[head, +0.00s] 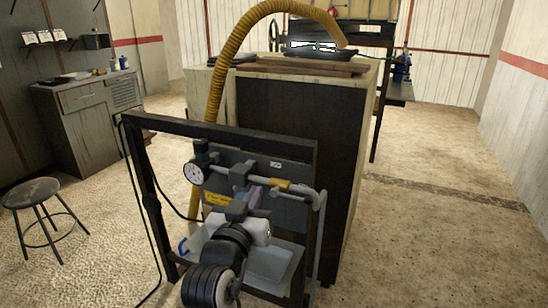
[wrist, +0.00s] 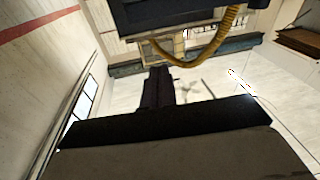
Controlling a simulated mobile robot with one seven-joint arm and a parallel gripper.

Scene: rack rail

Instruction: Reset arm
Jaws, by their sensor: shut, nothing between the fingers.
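My arm rises from the bottom of the head view, with dark ringed joints and a white link. My gripper (head: 240,208) is at its upper end, in front of the panel (head: 290,214) inside a dark upright frame (head: 228,132). The gripper is shut, with nothing seen held in it. Its fingertips are small and hard to separate from the grey fittings behind. I cannot tell whether it touches them. The wrist view looks across the room at a tilt, with dark shapes close to the lens at its top and bottom.
A round gauge (head: 194,174) and a brass fitting (head: 279,185) on a grey pipe sit close around the gripper. A yellow hose (head: 214,90) arches over the dark cabinet (head: 295,125) behind. A stool (head: 32,190) stands left. The floor at right is clear.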

